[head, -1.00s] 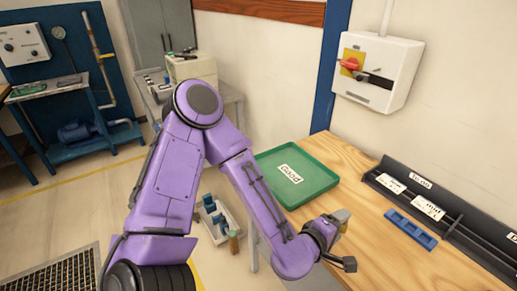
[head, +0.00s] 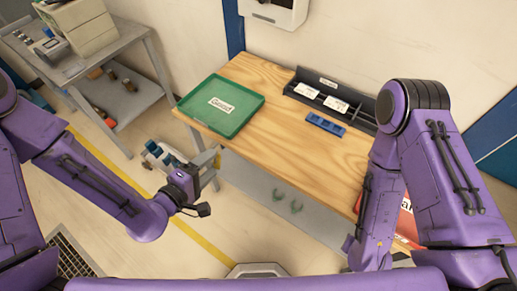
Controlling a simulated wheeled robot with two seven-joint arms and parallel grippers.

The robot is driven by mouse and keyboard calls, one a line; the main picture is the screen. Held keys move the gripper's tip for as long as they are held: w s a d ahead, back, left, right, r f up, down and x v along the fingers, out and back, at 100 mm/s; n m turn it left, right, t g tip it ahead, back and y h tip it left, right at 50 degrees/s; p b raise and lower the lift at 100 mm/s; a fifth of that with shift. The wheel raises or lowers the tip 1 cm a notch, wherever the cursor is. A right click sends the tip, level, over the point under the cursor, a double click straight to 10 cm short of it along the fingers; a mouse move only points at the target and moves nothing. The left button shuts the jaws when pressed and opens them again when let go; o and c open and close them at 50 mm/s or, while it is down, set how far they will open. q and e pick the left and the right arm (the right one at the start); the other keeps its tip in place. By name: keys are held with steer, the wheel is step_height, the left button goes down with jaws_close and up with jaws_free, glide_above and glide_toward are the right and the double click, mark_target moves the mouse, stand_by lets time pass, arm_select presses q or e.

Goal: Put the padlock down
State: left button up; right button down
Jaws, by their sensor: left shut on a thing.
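My left gripper (head: 208,163) is in the middle left of the head view, in front of the table's near-left edge and below the green tray. It is shut on a small yellowish piece, which I take to be the padlock (head: 217,159); the fingers hide most of it. The green tray (head: 184,106) lies flat on the left end of the wooden table, with a white label inside and nothing else seen in it. My right arm comes in from the right over the table's right part; its gripper does not show.
A black rack (head: 366,123) with white labels and a blue holder (head: 326,124) lie at the table's back. A red tray (head: 404,226) is partly behind my right arm. The table's middle (head: 285,145) is bare. A grey cart (head: 120,105) stands left.

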arm_select(q)
steer(key=shift+m+h, duration=0.3)
steer(key=shift+h, duration=0.1)
steer(key=d+f+b, duration=0.1)
steer(key=b, duration=0.2)
steer(key=w+d+f+b, duration=0.1)
steer(key=d+f+b, duration=0.1)
steer(key=b, duration=0.1)
steer(key=shift+w, duration=0.1)
steer(key=w+d+f+b, duration=0.6)
steer(key=d+f+b, duration=0.2)
steer(key=f, duration=0.2)
steer(key=shift+w+d+b, duration=0.15)
steer(key=shift+d+b, duration=0.15)
steer(key=shift+b, duration=0.05)
steer(key=o, duration=1.1)
